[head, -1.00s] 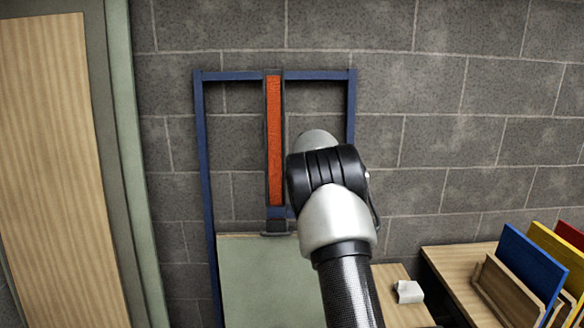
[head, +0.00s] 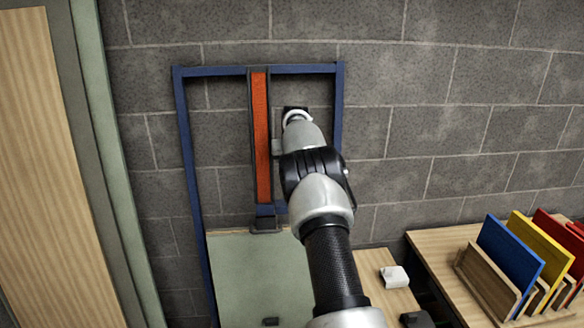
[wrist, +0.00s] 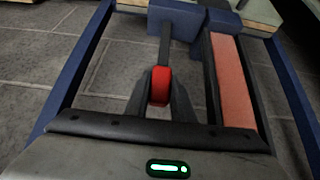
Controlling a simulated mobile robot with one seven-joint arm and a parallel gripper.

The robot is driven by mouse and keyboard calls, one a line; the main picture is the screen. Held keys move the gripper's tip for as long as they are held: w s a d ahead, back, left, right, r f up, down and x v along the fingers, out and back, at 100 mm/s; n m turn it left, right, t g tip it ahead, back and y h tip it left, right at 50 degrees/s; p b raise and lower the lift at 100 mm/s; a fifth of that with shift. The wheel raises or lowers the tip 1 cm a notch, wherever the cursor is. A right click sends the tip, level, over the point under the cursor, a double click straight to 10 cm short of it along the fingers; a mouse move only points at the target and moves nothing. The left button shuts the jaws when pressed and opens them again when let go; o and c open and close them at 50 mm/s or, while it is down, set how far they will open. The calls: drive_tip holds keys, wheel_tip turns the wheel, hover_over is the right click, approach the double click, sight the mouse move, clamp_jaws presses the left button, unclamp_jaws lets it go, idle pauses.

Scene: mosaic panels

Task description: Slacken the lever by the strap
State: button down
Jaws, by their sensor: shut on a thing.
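The strap (head: 261,140) is a long orange-red band in a dark channel, upright in the blue frame (head: 189,150). It also shows right of my gripper in the wrist view (wrist: 232,80). The lever (wrist: 165,46) is a dark bar running from a blue block to a red grip (wrist: 160,86). My gripper (wrist: 160,92) is shut on the red grip, with one dark finger on each side of it. In the head view my arm hides the lever and the fingers.
A pale green panel (head: 245,270) stands at the frame's lower part, against a grey block wall. A wooden table (head: 430,243) at right carries a rack of coloured boards (head: 510,250). A small white block (head: 394,276) lies on another wooden surface. A wood-faced door (head: 40,180) is at left.

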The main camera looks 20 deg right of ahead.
drive_tip(key=c, duration=1.5)
unclamp_jaws()
drive_tip(key=b+v, duration=0.2)
drive_tip(key=v, duration=1.5)
drive_tip(key=shift+r+b, duration=0.2)
drive_tip(key=shift+b, duration=0.1)
